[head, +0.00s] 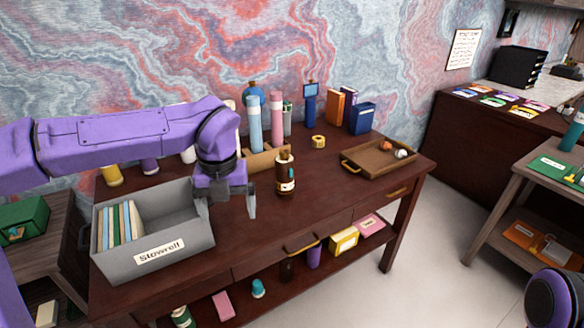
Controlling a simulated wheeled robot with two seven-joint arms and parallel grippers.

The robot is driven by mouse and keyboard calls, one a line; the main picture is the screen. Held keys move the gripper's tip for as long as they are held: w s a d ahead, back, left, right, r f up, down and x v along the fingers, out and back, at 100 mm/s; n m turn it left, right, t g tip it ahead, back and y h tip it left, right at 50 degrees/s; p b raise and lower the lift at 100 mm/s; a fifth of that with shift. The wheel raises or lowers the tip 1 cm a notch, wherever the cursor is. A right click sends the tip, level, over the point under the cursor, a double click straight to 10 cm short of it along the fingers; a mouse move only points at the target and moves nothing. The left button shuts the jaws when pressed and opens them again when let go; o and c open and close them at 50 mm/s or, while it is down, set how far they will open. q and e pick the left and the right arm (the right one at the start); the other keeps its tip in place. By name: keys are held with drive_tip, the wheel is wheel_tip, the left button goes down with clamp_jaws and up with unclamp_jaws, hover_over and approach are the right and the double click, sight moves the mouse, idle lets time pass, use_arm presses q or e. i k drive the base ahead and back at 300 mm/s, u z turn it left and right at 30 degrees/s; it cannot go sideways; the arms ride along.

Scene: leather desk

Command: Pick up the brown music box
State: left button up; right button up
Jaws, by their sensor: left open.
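My left gripper (228,206) points down over the desk (335,215), at the right end of the grey bin (150,255). Its jaws are open, with nothing seen between them. I cannot make out a music box for sure. A dark brown bottle-shaped item (285,178) with a pale label stands upright on the desk, apart from the gripper and to its right. A tan-brown box or holder (262,161) is behind it, partly hidden by my left gripper and the bottle. My right gripper is not in view.
The grey bin holds several upright thin folders or books. Tall bottles (254,122) and blue and orange books (361,118) stand along the back. A brown wooden tray (372,162) with small items is at the right. The desk front between bottle and tray is clear.

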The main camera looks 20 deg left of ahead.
sight(285, 185)
drive_tip(key=i, duration=1.2)
